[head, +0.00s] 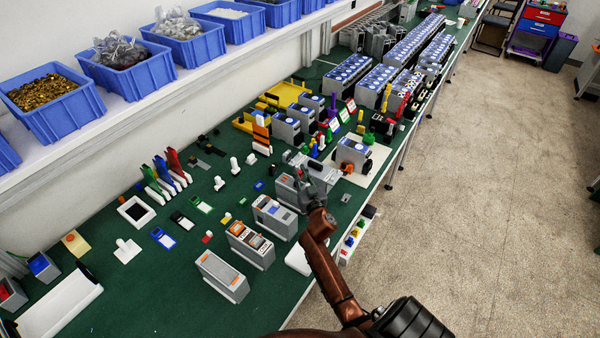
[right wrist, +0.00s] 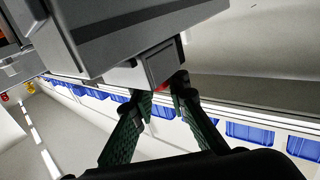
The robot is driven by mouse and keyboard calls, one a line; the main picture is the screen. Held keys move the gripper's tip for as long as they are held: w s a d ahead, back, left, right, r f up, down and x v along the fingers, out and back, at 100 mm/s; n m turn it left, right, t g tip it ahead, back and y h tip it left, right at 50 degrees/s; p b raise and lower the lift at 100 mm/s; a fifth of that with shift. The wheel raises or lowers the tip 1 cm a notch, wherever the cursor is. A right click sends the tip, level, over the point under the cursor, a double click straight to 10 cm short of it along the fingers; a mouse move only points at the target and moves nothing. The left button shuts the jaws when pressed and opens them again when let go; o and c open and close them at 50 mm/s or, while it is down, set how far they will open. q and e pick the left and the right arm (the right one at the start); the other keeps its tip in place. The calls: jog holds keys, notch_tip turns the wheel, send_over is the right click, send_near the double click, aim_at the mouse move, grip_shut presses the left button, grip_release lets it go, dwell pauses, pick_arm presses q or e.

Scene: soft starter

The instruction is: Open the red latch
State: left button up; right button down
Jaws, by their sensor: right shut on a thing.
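My right gripper (head: 312,188) is over the green table, at a grey soft starter unit (head: 288,192). In the right wrist view the grey unit (right wrist: 110,35) fills the upper left. A small red piece, the red latch (right wrist: 164,84), shows at a grey block on its edge. The fingertips of my right gripper (right wrist: 162,92) are closed around this red piece, and they hide most of it. In the head view the latch is hidden by the gripper. My left gripper is not in view.
A row of grey units (head: 222,277) stands in front of the gripper. Another grey unit (head: 352,154) on a white plate stands behind it. Small parts cover the table (head: 150,290). Blue bins (head: 57,104) line the shelf. The floor (head: 480,200) at right is clear.

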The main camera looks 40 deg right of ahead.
jog(key=n+y+p, duration=0.1)
jog(key=p, duration=0.1)
jog(key=n+t+y+p, duration=0.1)
jog(key=y+p, duration=0.1)
jog(key=shift+w+r, duration=0.2)
jog(key=shift+r, duration=0.1)
jog(key=shift+w+a+n+y+p, duration=0.1)
jog(key=shift+n+y+p, duration=0.2)
jog(key=shift+n+y, duration=0.35)
jog(key=shift+w+a+f+n+y, duration=0.15)
jog(key=shift+n+y, duration=0.4)
jog(key=shift+y, duration=0.7)
jog(key=c, duration=1.9)
grip_release()
jog(key=shift+f, duration=0.1)
